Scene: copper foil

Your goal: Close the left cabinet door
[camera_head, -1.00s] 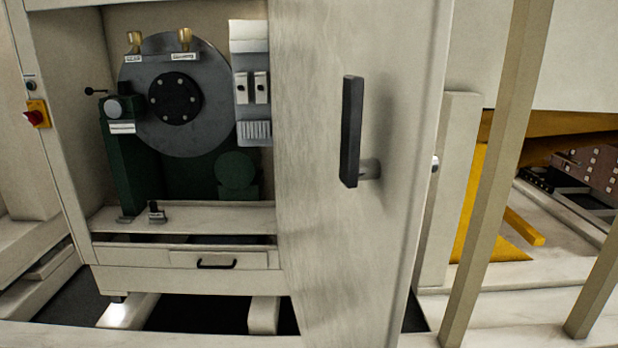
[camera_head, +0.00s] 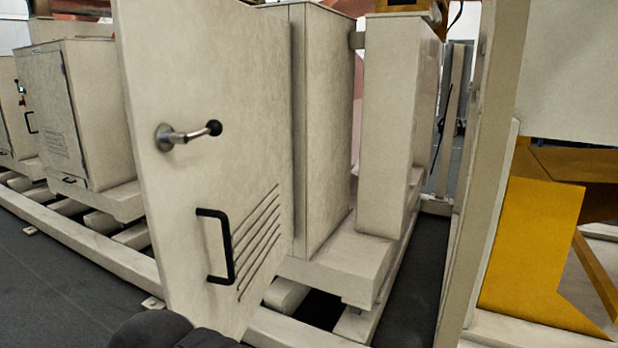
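A large cream cabinet door (camera_head: 205,100) fills the left-centre of the head view, close to me. It appears swung out from the cream cabinet (camera_head: 325,130) behind it on the right. Its visible face has a silver lever with a black knob (camera_head: 190,134), a black pull handle (camera_head: 222,250) and slanted vent slots. The cabinet opening and interior are hidden, so I cannot tell how far the door is open. My gripper is not in view. A dark rounded shape at the bottom edge is probably part of my arm.
Another cream cabinet (camera_head: 85,120) stands at the back left on a raised frame. A second tall cream cabinet (camera_head: 395,125) is right of centre. A cream post (camera_head: 485,170) and yellow panel (camera_head: 535,260) stand at the right. Dark floor (camera_head: 60,285) is clear at lower left.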

